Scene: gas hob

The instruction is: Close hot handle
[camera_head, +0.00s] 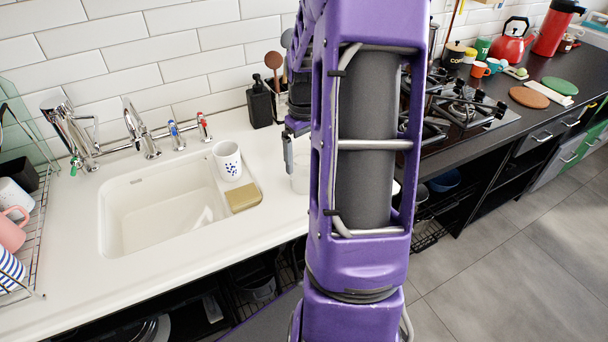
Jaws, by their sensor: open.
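The hot handle (204,126) is a small chrome tap lever with a red mark, on the wall side of the sink at the right end of the tap bar. A similar handle with a blue mark (175,135) stands to its left. I cannot tell how far the red one is turned. My gripper (289,155) shows only in part at the left of my purple arm, above the counter. One grey finger points down; the rest is hidden by the arm. It is open, apart from the handle and to its right.
Chrome spouts (140,130) rise left of the handles. A white sink (150,215) lies in front, with a spotted mug (227,160) and a yellow sponge (243,197) on its right ledge. A black soap dispenser (259,104) stands right of the red handle.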

